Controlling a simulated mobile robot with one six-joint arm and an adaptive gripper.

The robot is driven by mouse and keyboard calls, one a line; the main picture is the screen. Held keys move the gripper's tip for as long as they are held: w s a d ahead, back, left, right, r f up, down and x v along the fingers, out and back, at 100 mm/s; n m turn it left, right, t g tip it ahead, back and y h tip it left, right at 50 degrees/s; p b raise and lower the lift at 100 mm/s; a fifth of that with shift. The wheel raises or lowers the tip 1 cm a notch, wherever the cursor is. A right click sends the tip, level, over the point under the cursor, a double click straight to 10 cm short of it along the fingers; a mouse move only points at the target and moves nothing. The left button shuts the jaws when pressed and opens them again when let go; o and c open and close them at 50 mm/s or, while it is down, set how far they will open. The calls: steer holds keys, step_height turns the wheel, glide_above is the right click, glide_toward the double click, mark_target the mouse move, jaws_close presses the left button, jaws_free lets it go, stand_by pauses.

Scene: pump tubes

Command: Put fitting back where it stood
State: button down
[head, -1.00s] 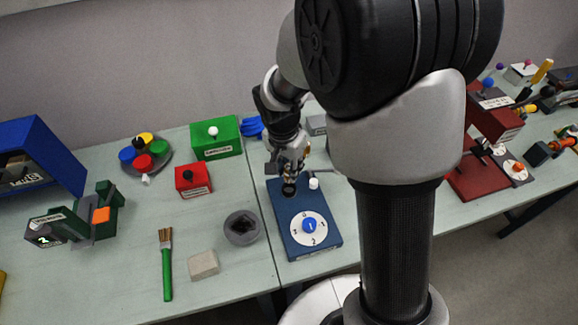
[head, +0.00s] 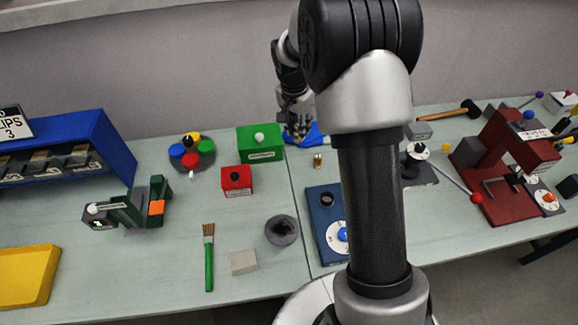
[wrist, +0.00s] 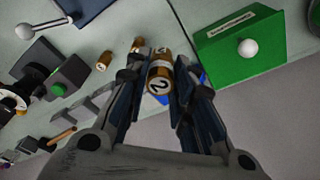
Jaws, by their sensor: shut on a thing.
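A brass fitting with a white label marked 2 (wrist: 158,80) is between my gripper's fingers in the wrist view. My gripper (head: 297,132) is shut on it, above the back of the bench beside the green box in the head view; the held fitting is hard to make out there. Another small brass fitting (head: 318,160) stands on the bench behind the blue base (head: 324,222). The wrist view shows loose brass pieces on the bench, one (wrist: 104,61) clear and one (wrist: 138,44) partly hidden by my finger. The blue base has a dark round socket (head: 327,199) and a dial, partly hidden by my arm.
The green box (head: 260,143) with a white knob stands left of my gripper. A blue object (head: 312,136) lies close by at the back. A red box (head: 236,179), a grey bowl (head: 282,230) and a brush (head: 209,255) are to the left. Bare bench lies around the standing fitting.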

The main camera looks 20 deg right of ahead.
step_height(320, 180, down, 16)
steer(key=b, duration=0.3)
steer(key=shift+f, duration=0.25)
steer(key=shift+f, duration=0.1)
steer(key=shift+f+b, duration=0.2)
steer(key=shift+b, duration=0.15)
steer(key=c, duration=1.4)
jaws_free()
steer(key=shift+r, duration=0.1)
steer(key=shift+o, duration=0.2)
